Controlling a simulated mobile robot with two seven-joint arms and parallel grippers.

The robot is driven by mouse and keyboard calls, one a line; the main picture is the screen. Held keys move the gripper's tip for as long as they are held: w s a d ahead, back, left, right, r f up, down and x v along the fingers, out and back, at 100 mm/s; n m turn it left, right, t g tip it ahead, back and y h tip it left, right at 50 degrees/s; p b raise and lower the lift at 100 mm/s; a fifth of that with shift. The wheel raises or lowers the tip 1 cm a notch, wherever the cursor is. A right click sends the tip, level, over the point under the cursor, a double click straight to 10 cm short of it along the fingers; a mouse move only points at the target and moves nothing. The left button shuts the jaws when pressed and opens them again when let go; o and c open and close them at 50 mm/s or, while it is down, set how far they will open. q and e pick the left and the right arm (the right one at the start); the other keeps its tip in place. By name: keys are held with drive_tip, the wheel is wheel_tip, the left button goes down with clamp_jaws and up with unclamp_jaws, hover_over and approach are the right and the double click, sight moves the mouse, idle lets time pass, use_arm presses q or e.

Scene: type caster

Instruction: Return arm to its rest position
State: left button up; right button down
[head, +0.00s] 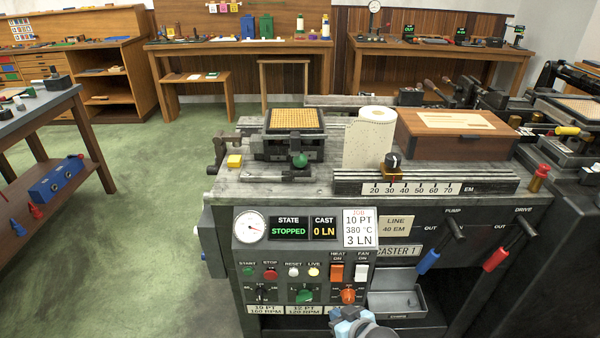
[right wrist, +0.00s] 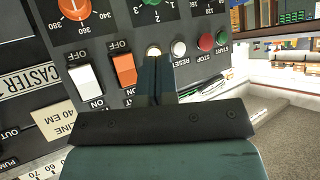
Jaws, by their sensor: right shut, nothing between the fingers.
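My right gripper (head: 348,316) shows at the bottom edge of the head view, low in front of the caster's control panel (head: 285,255). In the right wrist view its fingers (right wrist: 158,62) are together with nothing between them. Their tips overlap the lower part of the yellow LIVE button (right wrist: 153,50) in the picture; I cannot tell whether they touch the panel. The orange HEAT switch (right wrist: 124,69) and the white FAN switch (right wrist: 85,77) show left of the fingers. The state display (head: 289,228) reads STOPPED and the cast display (head: 323,228) reads 0 LN. My left gripper is not in view.
A small metal tray (head: 393,303) sits low on the caster, right of my gripper. Blue pump (head: 428,262) and red drive (head: 495,257) lever handles stick out farther right. A paper roll (head: 370,140) stands on top. Green floor (head: 150,240) is open at left.

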drive_tip(key=d+f+h, duration=0.3)
drive_tip(key=d, duration=1.3)
drive_tip(key=s+d+r+n, duration=0.1)
drive_tip(key=s+d+r, duration=0.15)
drive_tip(key=s, duration=0.85)
drive_tip(key=s+d+r+n, duration=0.2)
drive_tip(key=s+d, duration=0.1)
drive_tip(key=s, duration=0.8)
drive_tip(key=w+a+r+m+t+p, duration=0.15)
drive_tip(key=a+m, duration=0.45)
drive_tip(key=a, duration=0.7)
use_arm(q)
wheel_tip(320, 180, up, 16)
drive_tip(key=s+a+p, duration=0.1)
drive_tip(key=p, duration=1.7)
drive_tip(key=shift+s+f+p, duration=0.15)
drive_tip(key=shift+p, duration=0.25)
use_arm(e)
wheel_tip(320, 180, up, 16)
drive_tip(key=s+d, duration=0.1)
drive_tip(key=d, duration=0.1)
drive_tip(key=shift+f+n, duration=0.25)
drive_tip(key=shift+n, duration=0.05)
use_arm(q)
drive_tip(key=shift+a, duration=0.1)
use_arm(e)
drive_tip(key=shift+s, duration=0.1)
